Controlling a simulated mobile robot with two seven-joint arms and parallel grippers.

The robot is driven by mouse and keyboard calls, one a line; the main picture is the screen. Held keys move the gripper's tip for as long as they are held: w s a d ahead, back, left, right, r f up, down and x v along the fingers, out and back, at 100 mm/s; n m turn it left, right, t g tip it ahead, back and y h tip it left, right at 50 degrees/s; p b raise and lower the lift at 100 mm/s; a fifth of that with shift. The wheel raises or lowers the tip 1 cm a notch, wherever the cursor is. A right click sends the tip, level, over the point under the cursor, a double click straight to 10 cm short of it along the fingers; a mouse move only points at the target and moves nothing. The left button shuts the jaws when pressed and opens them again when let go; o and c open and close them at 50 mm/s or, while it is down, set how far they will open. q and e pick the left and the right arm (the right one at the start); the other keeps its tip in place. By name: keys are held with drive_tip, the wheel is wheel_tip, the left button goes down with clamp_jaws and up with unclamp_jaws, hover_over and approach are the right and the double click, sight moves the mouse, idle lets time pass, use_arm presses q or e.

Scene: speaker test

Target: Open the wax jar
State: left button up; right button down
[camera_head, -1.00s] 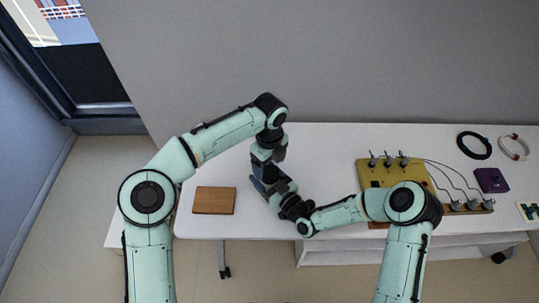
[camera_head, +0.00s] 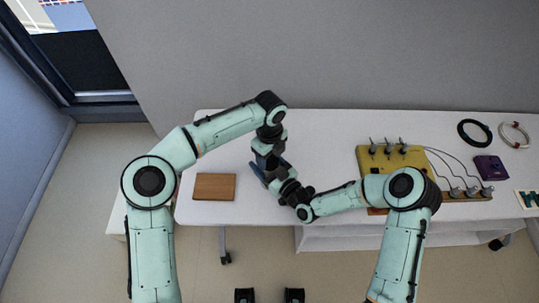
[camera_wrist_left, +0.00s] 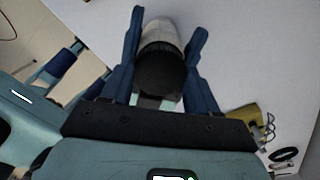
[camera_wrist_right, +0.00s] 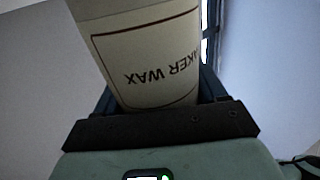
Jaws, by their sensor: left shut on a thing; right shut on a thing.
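The wax jar (camera_wrist_left: 163,33) has a pale body and a black end (camera_wrist_left: 160,75), apparently its lid, facing the left wrist camera. In the right wrist view its label (camera_wrist_right: 150,62) shows upside down, with "AKER WAX" readable. My left gripper (camera_head: 264,150) comes from above and is shut on the jar at its black-lidded end, one blue finger on each side. My right gripper (camera_head: 270,174) comes from the lower right and is shut on the jar's labelled body. In the head view the grippers hide the jar. Whether the lid has turned or lifted, I cannot tell.
A brown wooden block (camera_head: 214,187) lies left of the grippers on the white table (camera_head: 320,140). A yellow device (camera_head: 385,161) with cables stands to the right. A black cable coil (camera_head: 474,132), a white coil (camera_head: 514,135) and a purple box (camera_head: 490,167) lie beyond it.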

use_arm(q)
drive_tip(key=n, duration=0.6)
drive_tip(key=shift+n, duration=0.4)
drive_tip(key=o, duration=1.2)
drive_tip(key=shift+c, duration=0.2)
drive_tip(key=shift+r, duration=0.1)
